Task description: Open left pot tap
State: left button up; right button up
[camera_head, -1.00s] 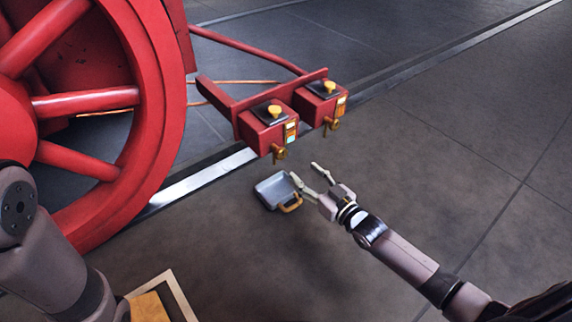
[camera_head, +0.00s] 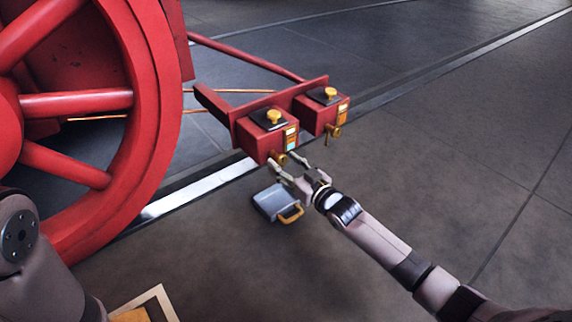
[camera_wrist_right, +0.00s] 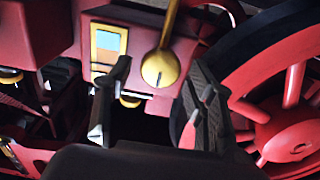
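The left pot (camera_head: 256,142) is a red box with a black top, a yellow knob and a coloured label. Its brass tap (camera_head: 280,159) is on the front, low down, and is partly hidden by my right gripper (camera_head: 283,161). In the right wrist view the tap (camera_wrist_right: 160,68) shows as a round brass boss with a lever, between the two dark fingers of my right gripper (camera_wrist_right: 158,105). The fingers are apart, with a gap on each side of the tap. My left gripper is out of view; only part of my left arm shows.
The right pot (camera_head: 312,117) with its own brass tap (camera_head: 333,131) stands close beside the left one. A large red wheel (camera_head: 140,100) fills the left. Floor at right is clear.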

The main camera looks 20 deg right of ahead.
jog(key=c, duration=1)
